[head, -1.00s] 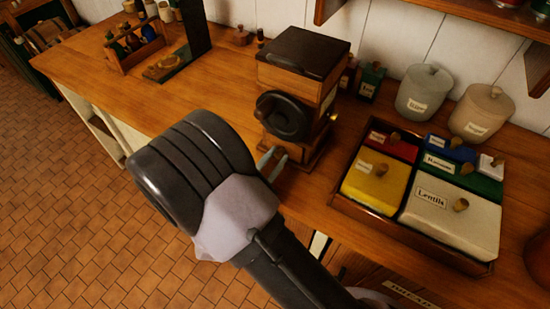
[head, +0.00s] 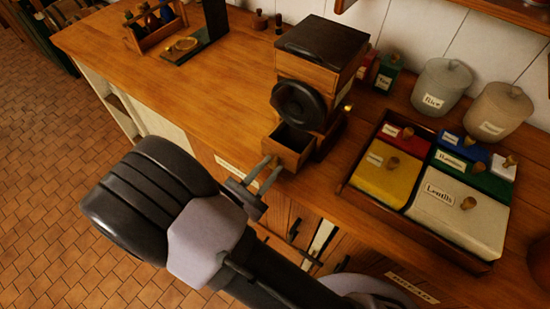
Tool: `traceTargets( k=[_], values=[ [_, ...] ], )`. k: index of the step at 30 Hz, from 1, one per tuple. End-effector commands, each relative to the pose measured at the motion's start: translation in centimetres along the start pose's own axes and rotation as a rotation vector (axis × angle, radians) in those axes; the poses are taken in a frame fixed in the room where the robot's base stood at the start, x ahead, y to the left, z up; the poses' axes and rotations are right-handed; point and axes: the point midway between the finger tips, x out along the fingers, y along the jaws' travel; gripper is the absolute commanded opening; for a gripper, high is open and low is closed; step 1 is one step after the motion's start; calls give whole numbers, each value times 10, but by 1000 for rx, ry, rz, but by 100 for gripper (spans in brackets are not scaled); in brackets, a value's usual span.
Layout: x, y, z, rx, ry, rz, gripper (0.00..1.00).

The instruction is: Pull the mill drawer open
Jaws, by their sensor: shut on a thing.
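The wooden mill (head: 310,68) stands on the counter, with a dark top and a black round wheel (head: 299,103) on its front. Its small drawer (head: 289,147) sticks out from the base, and its dark, empty-looking inside shows from above. My gripper (head: 268,174) is at the drawer's front, its two grey fingers shut on the drawer's knob. The knob itself is mostly hidden between the fingertips. My arm reaches in from the lower part of the head view.
A wooden tray (head: 345,189) of labelled, coloured boxes stands right of the mill. Two lidded jars (head: 440,88) (head: 497,112) stand behind it. A bottle caddy (head: 154,29) is at the back left.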

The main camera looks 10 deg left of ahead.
Motion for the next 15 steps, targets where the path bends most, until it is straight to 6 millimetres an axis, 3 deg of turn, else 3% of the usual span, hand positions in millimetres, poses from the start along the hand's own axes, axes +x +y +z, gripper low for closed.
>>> traceTargets(
  k=[6,7,9,15],
  values=[
    [0,0,0,0,0,0,0],
    [0,0,0,0,0,0,28],
    [0,0,0,1,0,-1,42],
    [1,0,0,1,0,-1,45]
  ],
)
